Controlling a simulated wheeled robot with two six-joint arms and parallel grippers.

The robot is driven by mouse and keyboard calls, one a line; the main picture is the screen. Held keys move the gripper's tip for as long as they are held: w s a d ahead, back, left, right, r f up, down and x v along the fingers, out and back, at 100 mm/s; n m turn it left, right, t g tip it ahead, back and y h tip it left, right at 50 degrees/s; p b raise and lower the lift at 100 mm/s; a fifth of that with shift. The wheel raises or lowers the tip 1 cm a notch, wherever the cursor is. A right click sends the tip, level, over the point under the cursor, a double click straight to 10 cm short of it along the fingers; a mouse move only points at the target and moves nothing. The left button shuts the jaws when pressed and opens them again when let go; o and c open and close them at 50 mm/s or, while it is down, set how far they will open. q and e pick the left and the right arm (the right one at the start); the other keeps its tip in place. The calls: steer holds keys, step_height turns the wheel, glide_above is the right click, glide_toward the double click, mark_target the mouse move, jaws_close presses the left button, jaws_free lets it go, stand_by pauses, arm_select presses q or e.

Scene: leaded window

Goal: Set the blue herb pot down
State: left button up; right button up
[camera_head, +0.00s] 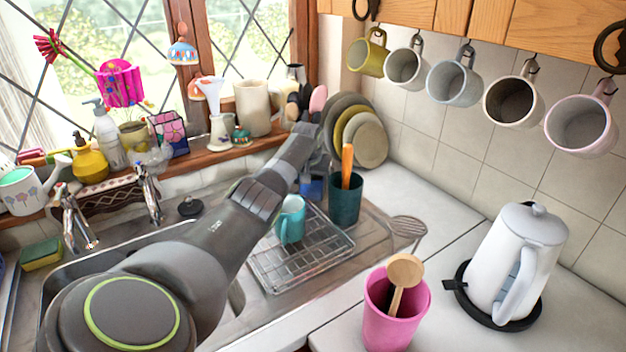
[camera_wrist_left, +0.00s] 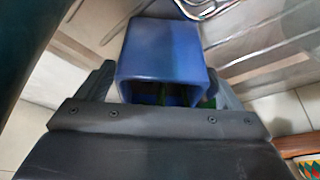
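The blue herb pot (camera_head: 312,188) shows in part behind my left arm in the head view, low at the back of the draining area, beside the dark green utensil pot. In the left wrist view the blue herb pot (camera_wrist_left: 165,50) is large, square and open toward the camera, with some green inside. My left gripper (camera_wrist_left: 163,72) has one finger on each side of it and appears closed on it. The arm hides most of this gripper (camera_head: 308,162) in the head view. I cannot tell whether the pot's base touches a surface. My right gripper is not in view.
A wire rack (camera_head: 300,262) with a teal mug (camera_head: 291,226) stands close by. The dark green utensil pot (camera_head: 344,205) and stacked plates (camera_head: 368,150) are to the right. A pink pot (camera_head: 390,320) and white kettle (camera_head: 515,255) stand nearer. The windowsill (camera_head: 215,163) is crowded.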

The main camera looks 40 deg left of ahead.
arm_select(q)
steer(key=shift+r, duration=0.15)
steer(key=shift+s+r, duration=0.2)
steer(key=shift+r, duration=0.4)
steer(key=v, duration=1)
steer(key=shift+s+d+r, duration=0.15)
steer(key=shift+s+r, duration=0.05)
steer(key=shift+r, duration=0.05)
